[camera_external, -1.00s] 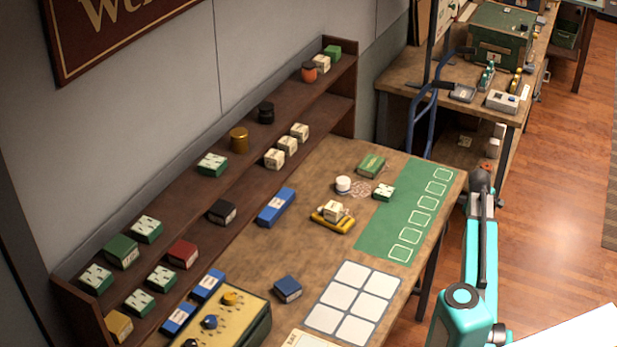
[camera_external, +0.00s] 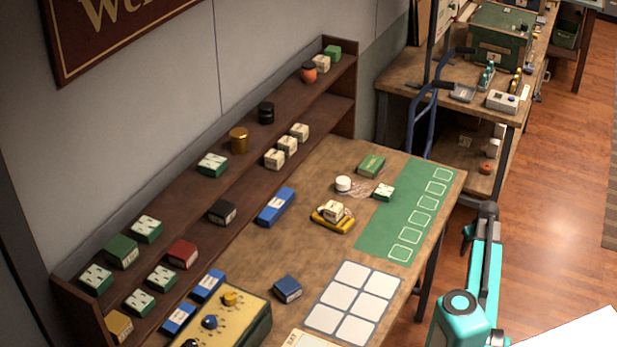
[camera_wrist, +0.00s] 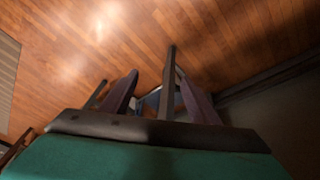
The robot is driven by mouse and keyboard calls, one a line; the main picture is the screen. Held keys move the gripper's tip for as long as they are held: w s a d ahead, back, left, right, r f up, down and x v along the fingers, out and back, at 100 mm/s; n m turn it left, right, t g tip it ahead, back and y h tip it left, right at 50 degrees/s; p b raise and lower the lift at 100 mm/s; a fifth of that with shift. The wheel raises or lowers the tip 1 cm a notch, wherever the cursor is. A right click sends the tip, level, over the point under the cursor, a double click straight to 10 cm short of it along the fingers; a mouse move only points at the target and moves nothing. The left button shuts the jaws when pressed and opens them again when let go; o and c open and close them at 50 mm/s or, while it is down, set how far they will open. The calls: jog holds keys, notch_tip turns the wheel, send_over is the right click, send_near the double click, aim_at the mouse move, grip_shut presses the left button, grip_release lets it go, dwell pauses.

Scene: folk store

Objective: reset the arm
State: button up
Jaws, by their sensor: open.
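My arm (camera_external: 484,265) stands at the right of the external view, beside the table's right edge, with its teal links bent and its dark upper end just off the green mat. My gripper (camera_wrist: 158,95) shows in the wrist view as dark fingers, spread apart with nothing held between them. Wooden floor (camera_wrist: 60,60) lies beyond the fingers. In the external view the fingers are too small and hidden to make out.
The wooden table (camera_external: 300,230) bears a green mat (camera_external: 385,237), a white-squared card (camera_external: 353,303), a yellow tray (camera_external: 333,222) and several small boxes. A stepped shelf (camera_external: 190,225) with boxes and jars runs along the wall. Open floor (camera_external: 550,210) lies to the right.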

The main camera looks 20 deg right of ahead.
jog(key=s+a+f+m+y, duration=0.2)
jog(key=a+f, duration=1.1)
jog(key=s+a+f+m+y, duration=0.1)
jog(key=s+a+f+m, duration=0.1)
jog(key=a+f, duration=1.05)
jog(key=s+a+n+g+h+p, duration=0.1)
jog(key=s+a+g, duration=0.3)
jog(key=s, duration=0.9)
jog(key=s+a+r+n+g+h+p, duration=0.1)
jog(key=s+a+n+g+p, duration=0.2)
jog(key=s+a, duration=0.4)
jog(key=s+g+p, duration=0.1)
jog(key=s, duration=0.6)
jog(key=shift+s+a+n, duration=0.15)
jog(key=shift+a+n, duration=0.15)
jog(key=shift+n, duration=0.1)
